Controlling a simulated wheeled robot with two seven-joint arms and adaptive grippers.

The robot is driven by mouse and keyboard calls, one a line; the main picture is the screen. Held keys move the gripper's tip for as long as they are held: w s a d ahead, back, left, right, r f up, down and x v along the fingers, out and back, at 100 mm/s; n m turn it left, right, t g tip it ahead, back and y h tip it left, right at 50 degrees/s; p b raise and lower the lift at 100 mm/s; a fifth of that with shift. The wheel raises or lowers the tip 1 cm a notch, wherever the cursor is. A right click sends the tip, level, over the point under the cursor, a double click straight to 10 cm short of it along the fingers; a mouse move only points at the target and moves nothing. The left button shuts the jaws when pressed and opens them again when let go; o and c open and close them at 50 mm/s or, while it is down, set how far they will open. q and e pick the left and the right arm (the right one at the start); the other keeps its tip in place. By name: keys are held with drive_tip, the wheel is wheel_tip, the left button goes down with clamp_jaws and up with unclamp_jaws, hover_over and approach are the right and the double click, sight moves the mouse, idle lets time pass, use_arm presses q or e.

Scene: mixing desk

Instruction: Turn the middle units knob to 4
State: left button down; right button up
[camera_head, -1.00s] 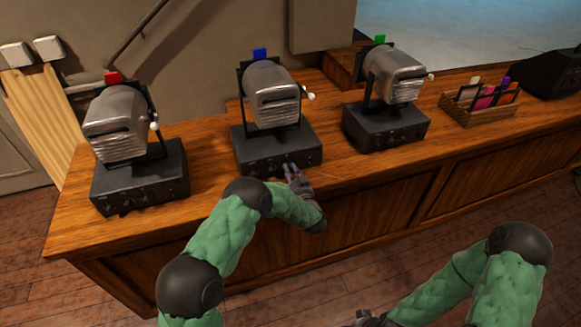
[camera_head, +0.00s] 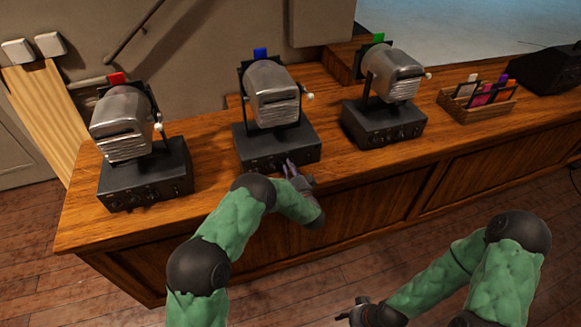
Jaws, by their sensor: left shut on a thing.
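My right gripper (camera_head: 350,312) is low in the picture in front of the desk, away from the units. Its fingers look apart and empty.
A wooden card holder (camera_head: 478,107) and a black device (camera_head: 548,72) sit farther right on the wooden desk (camera_head: 232,180).

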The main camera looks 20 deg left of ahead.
use_arm(q)
drive_tip(key=shift+s+f+m, duration=0.1)
drive_tip(key=shift+f+m, duration=0.1)
drive_tip(key=shift+m, duration=0.1)
idle(0.4)
drive_tip(key=c, duration=1.1)
unclamp_jaws()
drive_tip(key=shift+a+r, duration=0.1)
drive_tip(key=v, duration=1.2)
